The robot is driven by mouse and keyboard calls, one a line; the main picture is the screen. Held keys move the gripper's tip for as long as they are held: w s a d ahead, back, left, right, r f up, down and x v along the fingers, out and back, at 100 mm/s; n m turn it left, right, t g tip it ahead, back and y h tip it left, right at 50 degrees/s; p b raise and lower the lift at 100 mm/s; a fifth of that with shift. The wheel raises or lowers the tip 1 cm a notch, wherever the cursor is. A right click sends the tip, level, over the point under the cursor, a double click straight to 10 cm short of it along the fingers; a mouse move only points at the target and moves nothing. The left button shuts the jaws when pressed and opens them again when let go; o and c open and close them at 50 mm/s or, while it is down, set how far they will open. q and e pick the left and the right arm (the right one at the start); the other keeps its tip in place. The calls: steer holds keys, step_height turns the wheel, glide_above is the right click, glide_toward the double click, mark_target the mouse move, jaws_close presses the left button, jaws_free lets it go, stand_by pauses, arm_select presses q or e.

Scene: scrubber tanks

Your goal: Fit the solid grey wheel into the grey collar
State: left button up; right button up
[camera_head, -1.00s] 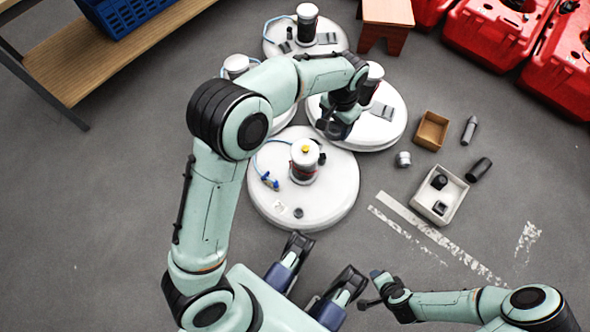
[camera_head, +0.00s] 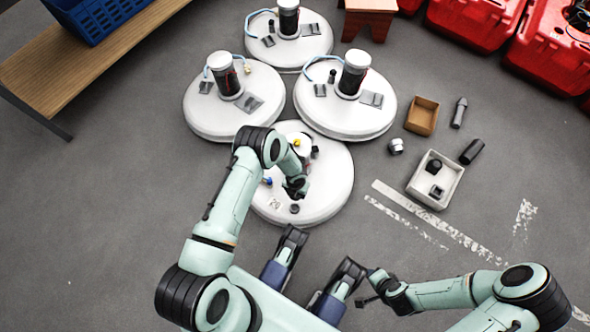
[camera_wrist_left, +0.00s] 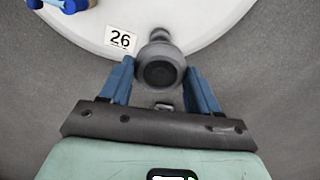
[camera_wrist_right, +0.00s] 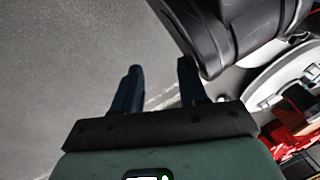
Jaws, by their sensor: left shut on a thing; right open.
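My left gripper (camera_head: 299,196) is low over the near edge of the nearest white round tank (camera_head: 338,172). In the left wrist view, my left gripper (camera_wrist_left: 160,85) is shut on the dark grey wheel (camera_wrist_left: 160,73), which faces the camera. The grey collar (camera_head: 295,208) is a small ring near the tank's front rim, just beside the gripper. In the left wrist view a grey part, apparently the collar (camera_wrist_left: 157,36), shows just beyond the wheel, partly hidden; I cannot tell whether they touch. My right gripper (camera_head: 370,287) is open and empty, low at the front right.
A label "26" (camera_wrist_left: 120,39) and blue valve (camera_wrist_left: 67,5) are on the tank near the collar. A white tray (camera_head: 418,192) with dark parts, a brown box (camera_head: 421,116) and loose cylinders lie to the right. More tanks stand behind.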

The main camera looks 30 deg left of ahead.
arm_select(q)
steer(key=shift+s+d+f+m, duration=0.2)
steer(key=shift+s+f+m, duration=0.3)
steer(key=shift+f, duration=0.05)
steer(key=shift+s+d+f+m, duration=0.15)
steer(key=shift+s+f+m, duration=0.3)
steer(key=shift+f+m, duration=0.1)
steer(key=shift+s+f, duration=0.1)
steer(key=shift+f, duration=0.15)
steer(key=shift+f+b, duration=2.05)
steer(key=shift+f, duration=0.75)
arm_select(e)
steer(key=s+d+f+g, duration=0.1)
steer(key=s+f+g, duration=0.2)
steer(key=s+f, duration=0.2)
steer(key=shift+s+f, duration=0.2)
steer(key=shift+s, duration=1.3)
arm_select(q)
steer(key=shift+f+b, duration=0.2)
steer(key=shift+b, duration=0.15)
arm_select(e)
steer(key=shift+w+f, duration=0.1)
steer(key=shift+f, duration=0.1)
arm_select(q)
steer(key=shift+f, duration=1.3)
steer(key=o, duration=1.3)
